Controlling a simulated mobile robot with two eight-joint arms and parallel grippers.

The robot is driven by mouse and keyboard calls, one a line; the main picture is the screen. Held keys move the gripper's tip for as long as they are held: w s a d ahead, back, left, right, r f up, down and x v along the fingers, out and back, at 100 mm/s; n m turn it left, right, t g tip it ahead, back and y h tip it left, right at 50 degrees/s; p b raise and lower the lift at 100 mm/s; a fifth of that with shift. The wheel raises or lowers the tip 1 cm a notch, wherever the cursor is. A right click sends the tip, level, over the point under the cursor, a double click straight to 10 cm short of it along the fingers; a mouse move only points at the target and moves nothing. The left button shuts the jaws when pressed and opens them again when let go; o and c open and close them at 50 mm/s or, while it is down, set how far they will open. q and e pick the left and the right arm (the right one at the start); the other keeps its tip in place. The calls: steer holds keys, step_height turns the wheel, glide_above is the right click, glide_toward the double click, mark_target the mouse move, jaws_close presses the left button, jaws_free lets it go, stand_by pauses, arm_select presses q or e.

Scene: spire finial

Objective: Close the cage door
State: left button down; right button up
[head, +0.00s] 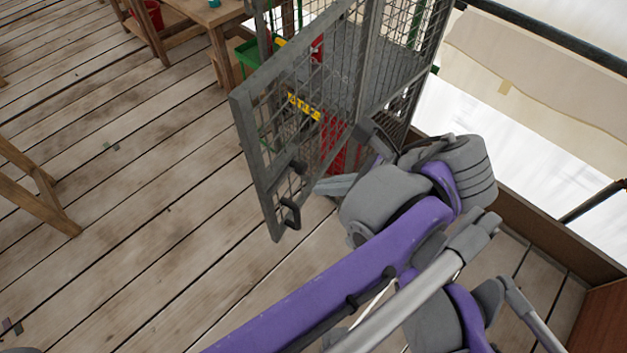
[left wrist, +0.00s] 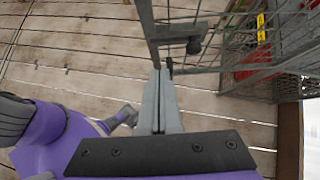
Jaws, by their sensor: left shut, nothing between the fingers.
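The cage door (head: 262,150) is a grey metal frame with wire mesh. It stands open, swung out from the cage (head: 400,75). A dark handle (head: 290,214) sits near its free edge. My left gripper (head: 320,187) is shut and empty, just right of the door near the handle. In the left wrist view its two fingers (left wrist: 159,75) lie together, and their tips appear at the end of the door's frame post (left wrist: 147,28). I cannot tell whether they touch it. A dark block (left wrist: 194,46) on the door is close by. My right gripper is not in view.
Red and yellow items (head: 308,108) show through the mesh by the cage. A wooden table (head: 205,12) stands at the top left, and another wooden frame (head: 40,190) at the left edge. A railing (head: 540,40) runs at the right.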

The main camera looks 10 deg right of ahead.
mark_target(271, 182)
arm_select(q)
steer(key=x, duration=0.3)
steer(key=a+r+x, duration=0.1)
steer(key=x, duration=0.2)
steer(key=w+x, duration=0.1)
steer(key=x, duration=0.3)
steer(key=shift+a+r+p, duration=0.2)
steer(key=shift+p, duration=0.1)
steer(key=shift+w+a, duration=0.3)
steer(key=shift+a, duration=0.05)
